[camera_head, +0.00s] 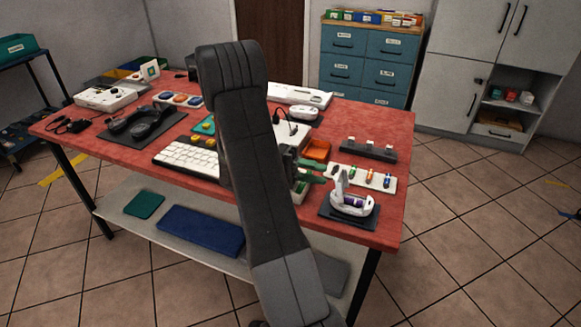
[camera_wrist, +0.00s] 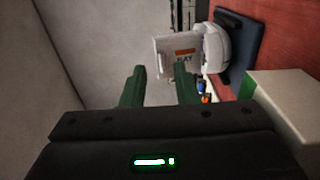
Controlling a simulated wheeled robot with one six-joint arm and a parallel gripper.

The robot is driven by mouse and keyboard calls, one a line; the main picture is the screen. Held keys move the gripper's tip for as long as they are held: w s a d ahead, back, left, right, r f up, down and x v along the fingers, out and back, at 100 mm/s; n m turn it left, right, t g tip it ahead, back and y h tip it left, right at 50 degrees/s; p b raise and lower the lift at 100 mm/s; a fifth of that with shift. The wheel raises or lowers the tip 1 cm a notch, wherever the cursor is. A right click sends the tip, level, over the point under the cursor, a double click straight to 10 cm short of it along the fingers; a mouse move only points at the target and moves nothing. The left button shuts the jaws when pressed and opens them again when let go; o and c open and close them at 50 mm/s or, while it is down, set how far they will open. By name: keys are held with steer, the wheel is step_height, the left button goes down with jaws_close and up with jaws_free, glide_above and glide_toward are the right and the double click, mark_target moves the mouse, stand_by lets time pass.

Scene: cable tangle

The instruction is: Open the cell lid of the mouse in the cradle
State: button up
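The white mouse (camera_head: 358,206) sits in a dark cradle (camera_head: 334,215) at the table's front right corner. Its cell lid (camera_head: 340,182) stands up, swung away from the body, and a purple cell (camera_head: 352,201) shows beneath. In the wrist view the lid (camera_wrist: 178,52) is a pale flap with a label, beside the mouse (camera_wrist: 216,44) and the dark blue cradle (camera_wrist: 238,50).
A white strip with small coloured cells (camera_head: 366,176) lies behind the cradle. An orange tray (camera_head: 317,149) and a dark bar (camera_head: 368,151) are farther back. A white box (camera_wrist: 285,108) stands close to my gripper. A keyboard (camera_head: 187,158) lies to the left.

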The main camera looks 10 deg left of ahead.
steer(key=p+v, duration=0.2)
steer(key=v, duration=0.1)
steer(key=shift+r, duration=0.3)
steer(key=shift+f+p+v, duration=0.15)
steer(key=shift+p+v, duration=1.6)
steer(key=shift+p, duration=1)
steer(key=shift+f+p+v, duration=0.15)
steer(key=shift+p+v, duration=1.6)
steer(key=shift+p, duration=1)
steer(key=shift+o, duration=0.4)
steer(key=shift+f, duration=0.15)
